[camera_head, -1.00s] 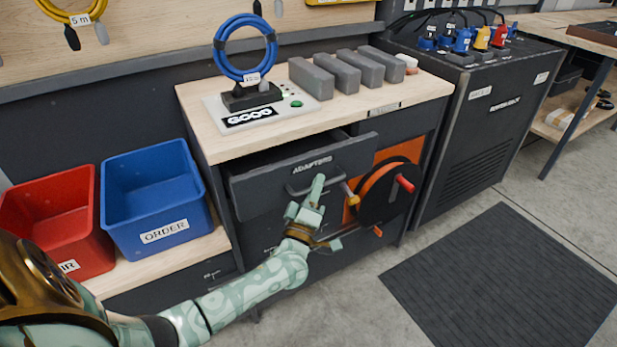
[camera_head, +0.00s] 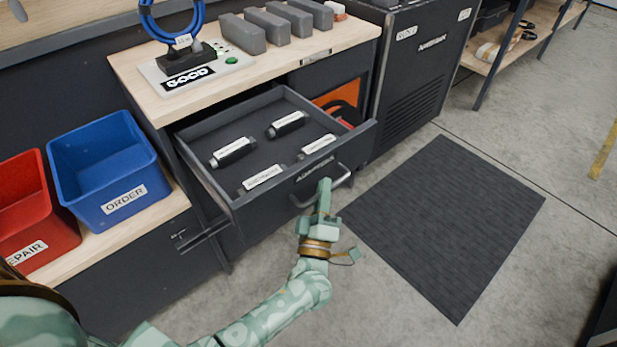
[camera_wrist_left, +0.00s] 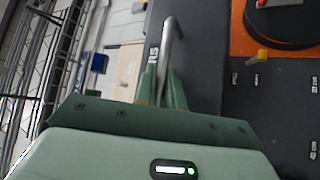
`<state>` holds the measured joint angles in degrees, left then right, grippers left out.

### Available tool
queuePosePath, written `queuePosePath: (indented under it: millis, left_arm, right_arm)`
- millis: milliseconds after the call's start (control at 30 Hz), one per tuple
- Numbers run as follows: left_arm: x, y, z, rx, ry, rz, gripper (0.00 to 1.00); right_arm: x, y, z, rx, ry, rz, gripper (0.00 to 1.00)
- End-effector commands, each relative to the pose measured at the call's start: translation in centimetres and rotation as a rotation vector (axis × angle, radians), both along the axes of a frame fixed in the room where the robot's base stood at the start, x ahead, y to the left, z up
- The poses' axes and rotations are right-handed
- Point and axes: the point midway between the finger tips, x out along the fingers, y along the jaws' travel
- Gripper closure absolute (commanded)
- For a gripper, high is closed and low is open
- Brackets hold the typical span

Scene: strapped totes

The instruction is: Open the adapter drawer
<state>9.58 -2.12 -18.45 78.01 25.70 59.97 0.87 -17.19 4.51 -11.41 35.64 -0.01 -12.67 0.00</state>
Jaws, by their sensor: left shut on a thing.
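The adapter drawer (camera_head: 250,215) is pulled well out of the dark cabinet, with its inside in view in the head view. Several adapters with white labels, such as one at the back (camera_head: 287,124), lie apart on its floor. My left gripper (camera_head: 324,187) is at the drawer's front, shut on the bar handle (camera_head: 341,178). In the left wrist view the fingers (camera_wrist_left: 162,88) close around the metal handle (camera_wrist_left: 172,45), which runs up past their tips. The right gripper is in neither view.
A blue ORDER bin (camera_head: 108,170) and a red REPAIR bin (camera_head: 30,215) stand left of the drawer. The worktop (camera_head: 130,85) above holds a blue cable coil and several grey blocks. A dark mat (camera_head: 445,225) lies on open floor at right.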

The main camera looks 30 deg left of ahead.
Motion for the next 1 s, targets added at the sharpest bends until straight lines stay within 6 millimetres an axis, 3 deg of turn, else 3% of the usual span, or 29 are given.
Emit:
queuePosePath:
  millis: [200,600,633,1000]
  left_arm:
    - [-0.6,-1.25,-0.21,-0.001,0.004,0.0,1.0]
    - [-0.67,-1.39,-0.24,0.0,0.005,0.0,1.0]
    - [-0.67,-1.38,-0.25,-0.001,0.005,0.002,0.81]
    - [-0.63,-1.37,-0.22,-0.001,0.002,0.001,0.8]
  right_arm:
    - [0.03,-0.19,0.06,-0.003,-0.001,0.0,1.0]
    - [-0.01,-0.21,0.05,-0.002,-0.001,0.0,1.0]
    - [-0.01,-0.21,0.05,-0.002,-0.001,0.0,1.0]
    - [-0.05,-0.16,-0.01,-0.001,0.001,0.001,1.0]
